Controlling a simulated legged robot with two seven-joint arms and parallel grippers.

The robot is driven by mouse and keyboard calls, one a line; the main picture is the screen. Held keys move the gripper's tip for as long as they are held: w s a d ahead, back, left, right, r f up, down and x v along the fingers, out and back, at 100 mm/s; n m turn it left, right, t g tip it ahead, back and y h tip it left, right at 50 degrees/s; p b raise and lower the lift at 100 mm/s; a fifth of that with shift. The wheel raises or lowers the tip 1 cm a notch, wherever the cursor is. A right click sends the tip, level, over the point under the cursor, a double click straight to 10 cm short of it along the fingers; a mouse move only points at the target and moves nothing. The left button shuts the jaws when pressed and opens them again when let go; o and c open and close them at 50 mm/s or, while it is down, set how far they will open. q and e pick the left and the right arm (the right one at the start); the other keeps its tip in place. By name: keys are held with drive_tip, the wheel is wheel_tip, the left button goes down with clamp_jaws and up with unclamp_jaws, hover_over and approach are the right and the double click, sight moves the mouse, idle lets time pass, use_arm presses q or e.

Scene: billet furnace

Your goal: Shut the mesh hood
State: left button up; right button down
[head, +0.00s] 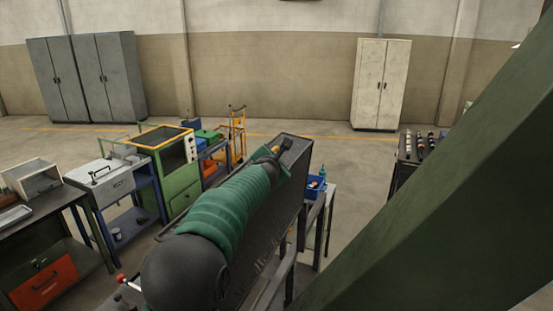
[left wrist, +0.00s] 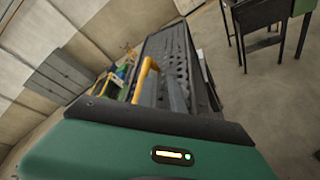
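A long dark grey panel, which looks like the mesh hood (head: 290,190), stands slanting beyond my left arm in the head view. Its perforated face (left wrist: 172,58) shows in the left wrist view, running away from the wrist. My left arm, in a green sleeve, reaches across it, and the hand end (head: 275,151) is at its upper far end. A yellow bar (left wrist: 146,76) stands in front of the mesh in the left wrist view. I cannot tell whether the left fingers touch or hold it; they are not clearly seen. My right gripper is out of view.
A large dark green slanted surface (head: 440,175) blocks the right side, close to the camera. Benches and a green machine (head: 178,172) stand at left. A dark rack with rods (head: 418,150) is at right. Open floor (head: 330,150) lies behind, before the cabinets.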

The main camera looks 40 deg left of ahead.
use_arm(q)
drive_tip(key=shift+a+r, duration=0.25)
drive_tip(key=shift+r, duration=0.25)
drive_tip(key=shift+s+d, duration=0.1)
drive_tip(key=shift+d, duration=0.05)
